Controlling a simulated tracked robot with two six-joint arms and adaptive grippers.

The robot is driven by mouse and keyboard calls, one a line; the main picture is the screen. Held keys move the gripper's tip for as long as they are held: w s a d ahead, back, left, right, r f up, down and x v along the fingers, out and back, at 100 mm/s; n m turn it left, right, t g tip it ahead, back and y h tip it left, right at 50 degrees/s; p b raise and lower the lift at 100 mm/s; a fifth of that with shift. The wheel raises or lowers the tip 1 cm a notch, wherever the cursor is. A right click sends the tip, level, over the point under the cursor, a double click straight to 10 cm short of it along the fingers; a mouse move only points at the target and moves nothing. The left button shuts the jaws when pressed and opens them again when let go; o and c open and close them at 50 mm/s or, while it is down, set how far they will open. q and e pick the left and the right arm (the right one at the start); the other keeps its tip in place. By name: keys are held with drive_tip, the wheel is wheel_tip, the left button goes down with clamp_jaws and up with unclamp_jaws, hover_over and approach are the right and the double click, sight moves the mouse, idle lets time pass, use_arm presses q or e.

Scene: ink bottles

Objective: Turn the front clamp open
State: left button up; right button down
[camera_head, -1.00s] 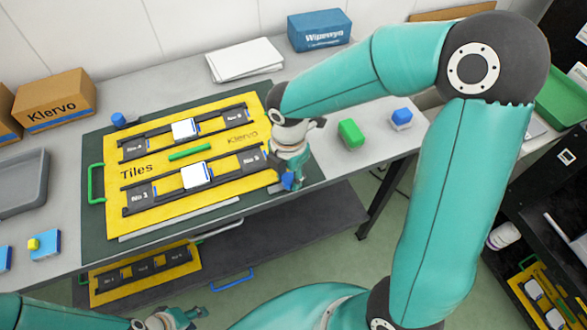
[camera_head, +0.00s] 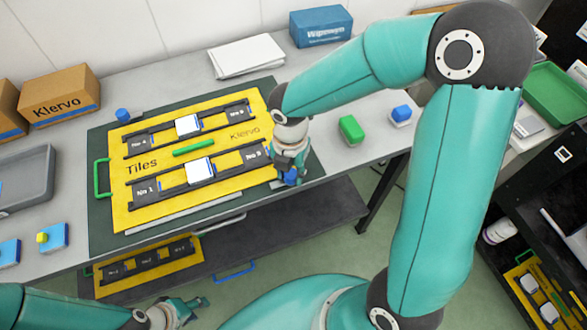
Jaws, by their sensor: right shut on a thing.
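The front clamp (camera_head: 291,176) shows as a blue part at the front right corner of the yellow Tiles board (camera_head: 120,211). My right gripper (camera_head: 289,176) points down over it and is shut on it. The fingers and wrist hide much of the clamp, so its exact angle cannot be told. Another blue clamp (camera_head: 123,115) stands at the board's back left corner. My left gripper (camera_head: 192,308) is low at the bottom of the view, in front of the table, empty and seemingly open.
The board lies on a dark green mat (camera_head: 102,232). A green block (camera_head: 351,129) and a blue-and-white block (camera_head: 400,115) stand to the right. A grey tray (camera_head: 28,180) and Klervo box (camera_head: 60,95) are at left. A dark shelf (camera_head: 310,215) lies below.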

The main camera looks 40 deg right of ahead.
sight(291, 175)
drive_tip(key=c, duration=0.8)
unclamp_jaws()
drive_tip(key=shift+s+d, duration=0.1)
drive_tip(key=shift+s, duration=0.05)
drive_tip(key=shift+o, duration=0.2)
drive_tip(key=shift+r, duration=0.5)
wheel_tip(291, 175, up, 11)
drive_tip(key=shift+f, duration=0.15)
